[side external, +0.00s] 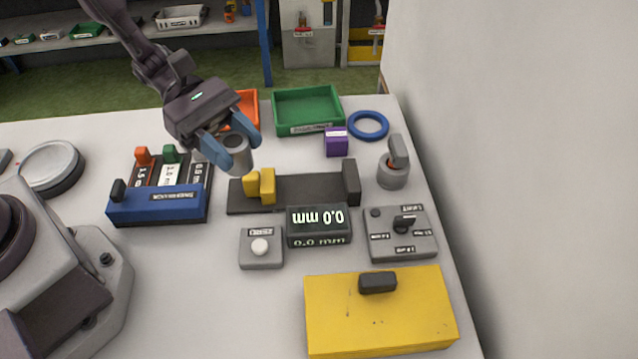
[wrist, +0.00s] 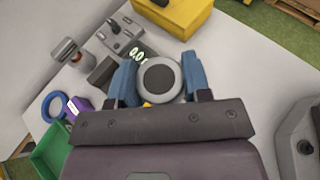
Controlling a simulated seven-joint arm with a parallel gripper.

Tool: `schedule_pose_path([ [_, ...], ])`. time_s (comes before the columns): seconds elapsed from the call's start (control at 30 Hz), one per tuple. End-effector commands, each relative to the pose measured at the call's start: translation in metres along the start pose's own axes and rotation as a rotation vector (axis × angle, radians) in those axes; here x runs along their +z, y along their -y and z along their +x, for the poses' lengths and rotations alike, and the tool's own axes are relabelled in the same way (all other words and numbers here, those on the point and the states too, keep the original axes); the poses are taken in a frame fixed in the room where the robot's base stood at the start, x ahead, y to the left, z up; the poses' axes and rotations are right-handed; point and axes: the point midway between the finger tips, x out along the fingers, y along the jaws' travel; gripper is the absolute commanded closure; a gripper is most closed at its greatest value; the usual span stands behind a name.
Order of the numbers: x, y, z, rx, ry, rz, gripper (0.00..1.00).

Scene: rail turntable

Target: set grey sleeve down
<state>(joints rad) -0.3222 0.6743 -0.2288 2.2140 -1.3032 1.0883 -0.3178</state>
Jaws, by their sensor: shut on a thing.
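The grey sleeve (side external: 236,153) is a short cylinder with a dark round opening at its end. My gripper (side external: 237,148) has blue fingers and is shut on it, one finger on each side. In the side external view they are above the table behind the left end of the dark gauge rail, close to the orange bin. The wrist view also shows the sleeve (wrist: 159,77) between the blue fingers of my gripper (wrist: 159,75), its round end facing the camera. The underside of the sleeve and its exact height above the table cannot be told.
The dark rail (side external: 310,188) with yellow jaws stands behind a display (side external: 319,225) reading 0.0 mm. A blue-fronted rack (side external: 157,205) is at left. Orange (side external: 248,101) and green (side external: 307,108) bins, a purple block (side external: 336,142) and a blue ring (side external: 368,125) are behind. A yellow box (side external: 380,315) is in front.

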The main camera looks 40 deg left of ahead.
Motion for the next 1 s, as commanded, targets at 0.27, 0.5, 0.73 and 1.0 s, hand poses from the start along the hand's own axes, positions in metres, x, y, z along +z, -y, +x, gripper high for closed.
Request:
schedule_pose_path([
  [0.27, -0.012, -0.033, 0.022, -0.033, 0.004, 0.016, 0.89],
  [0.5, -0.032, -0.085, 0.054, -0.031, 0.002, 0.012, 0.89],
  [0.73, -0.061, -0.113, 0.079, -0.029, 0.002, 0.012, 0.89],
  [1.0, -0.081, -0.125, 0.092, -0.028, 0.002, 0.009, 0.89],
])
